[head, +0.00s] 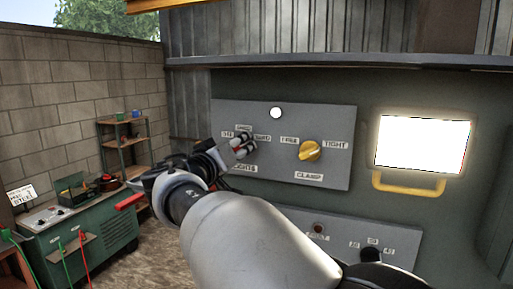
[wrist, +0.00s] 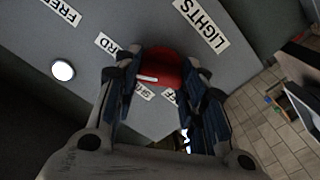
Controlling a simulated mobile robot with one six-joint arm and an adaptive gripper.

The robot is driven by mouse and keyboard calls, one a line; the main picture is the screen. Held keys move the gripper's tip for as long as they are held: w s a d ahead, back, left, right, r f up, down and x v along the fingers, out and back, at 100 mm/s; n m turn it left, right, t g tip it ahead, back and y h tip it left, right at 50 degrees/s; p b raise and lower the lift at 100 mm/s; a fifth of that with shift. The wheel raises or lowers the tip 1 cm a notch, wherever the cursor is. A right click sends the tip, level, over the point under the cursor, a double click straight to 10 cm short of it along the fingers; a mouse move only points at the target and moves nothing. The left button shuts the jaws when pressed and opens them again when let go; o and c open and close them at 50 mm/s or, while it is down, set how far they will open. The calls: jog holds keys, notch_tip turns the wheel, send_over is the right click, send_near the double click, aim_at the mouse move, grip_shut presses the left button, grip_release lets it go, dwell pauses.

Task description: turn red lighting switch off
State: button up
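The red lighting switch (wrist: 160,66) is a round red knob with a white pointer mark on the grey panel (head: 230,112). In the wrist view the pointer lies roughly crosswise between my fingers. My gripper (wrist: 160,75) has one finger on each side of the knob, and the red fills the gap between the fingertips. It looks closed on the knob. The knob's sides are hidden by the fingers. In the head view my gripper (head: 241,147) is at the panel above the LIGHTS label (head: 243,168) and mostly hides the switch.
A yellow CLAMP knob (head: 310,151) sits right of the switch on the same panel, below a round white lamp (head: 277,113). A bright screen (head: 424,144) with a yellow handle (head: 409,185) is further right. A green workbench (head: 85,237) stands at left.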

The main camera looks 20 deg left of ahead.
jog(key=c, duration=0.5)
jog(key=shift+n, duration=0.3)
jog(key=shift+n+b, duration=0.85)
jog(key=shift+n, duration=0.15)
jog(key=n+b, duration=0.1)
jog(key=n, duration=0.1)
jog(key=shift+n, duration=0.3)
jog(key=n+p, duration=0.5)
jog(key=n, duration=1.3)
jog(key=shift+f+n, duration=0.1)
jog(key=shift+n, duration=0.2)
jog(key=shift+p, duration=0.3)
